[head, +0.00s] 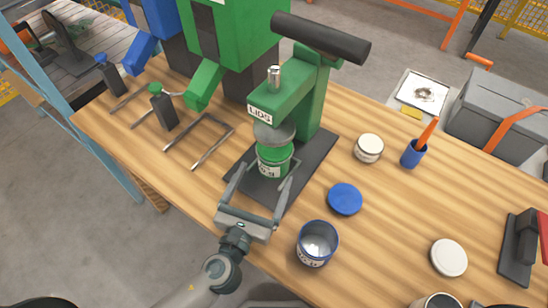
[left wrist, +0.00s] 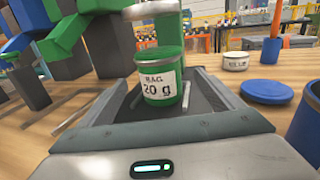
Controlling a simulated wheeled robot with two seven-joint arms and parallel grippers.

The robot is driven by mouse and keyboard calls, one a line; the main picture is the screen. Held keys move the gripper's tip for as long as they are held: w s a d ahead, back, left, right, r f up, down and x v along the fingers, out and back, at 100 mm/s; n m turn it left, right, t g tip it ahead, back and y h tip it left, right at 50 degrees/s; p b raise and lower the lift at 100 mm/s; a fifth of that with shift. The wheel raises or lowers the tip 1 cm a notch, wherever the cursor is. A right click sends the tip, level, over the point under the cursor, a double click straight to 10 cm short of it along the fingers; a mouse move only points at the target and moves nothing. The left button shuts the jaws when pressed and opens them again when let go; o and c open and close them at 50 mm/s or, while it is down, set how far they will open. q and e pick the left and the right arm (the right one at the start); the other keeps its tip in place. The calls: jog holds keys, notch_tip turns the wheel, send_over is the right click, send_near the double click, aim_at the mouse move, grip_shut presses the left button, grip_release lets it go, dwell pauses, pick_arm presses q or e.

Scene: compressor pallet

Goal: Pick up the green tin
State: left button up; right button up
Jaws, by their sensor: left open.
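The green tin (head: 270,167) stands upright on the dark base plate of the green press marked LIDS, right under the press head. In the left wrist view the green tin (left wrist: 160,80) has a white label reading 20 g. My left gripper (head: 260,178) is open, with one finger on each side of the tin. My right gripper is not in view.
The press (head: 290,100) rises close behind the tin. A blue lid (head: 345,199), an open blue tin (head: 317,243), a white-lidded tin (head: 368,148) and a blue cup (head: 413,153) stand to the right. A metal fork-shaped rack (head: 205,140) lies to the left.

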aim_at(269, 166)
pick_arm(q)
jog(key=x, duration=0.3)
jog(key=shift+w+r+p, duration=0.15)
jog(key=shift+w+p, duration=0.1)
jog(key=shift+p, duration=0.1)
jog(key=x, duration=0.3)
jog(key=shift+w+d+p, duration=0.15)
jog(key=shift+w+p, duration=0.15)
jog(key=shift+p, duration=0.05)
jog(key=shift+w+d, duration=0.2)
jog(key=shift+w, duration=0.2)
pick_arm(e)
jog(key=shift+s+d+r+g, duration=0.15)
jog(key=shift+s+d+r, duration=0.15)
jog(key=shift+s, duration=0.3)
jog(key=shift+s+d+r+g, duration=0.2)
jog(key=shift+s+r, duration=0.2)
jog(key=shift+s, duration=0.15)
pick_arm(q)
jog(key=shift+f+p+x, duration=0.2)
jog(key=shift+x, duration=0.65)
jog(key=shift+f+p+x, duration=0.15)
jog(key=shift+x, duration=0.75)
jog(key=shift+f+p+x, duration=0.2)
jog(key=shift+x, duration=0.65)
jog(key=shift+a, duration=0.1)
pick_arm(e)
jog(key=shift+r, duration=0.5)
